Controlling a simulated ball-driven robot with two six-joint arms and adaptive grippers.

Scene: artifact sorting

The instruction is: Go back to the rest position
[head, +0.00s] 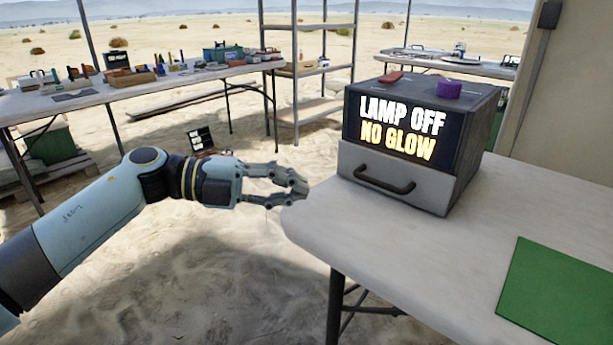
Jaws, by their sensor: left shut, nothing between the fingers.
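My left gripper (293,187) reaches in from the left on its pale blue arm. It is shut and empty, at the near left corner of the white table (420,255). It is apart from the grey box (400,190), a little left of its drawer. The box has a dark front panel reading "LAMP OFF NO GLOW" and a closed drawer with a dark handle (385,181). A red piece (390,77) and a purple block (448,89) lie on top of the box. My right gripper is not in view.
A green mat (560,297) lies at the right of the table, with bare tabletop between it and the box. A long table (50,105) with many tools and a metal shelf (325,107) stand behind. Sandy ground is open below my left arm.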

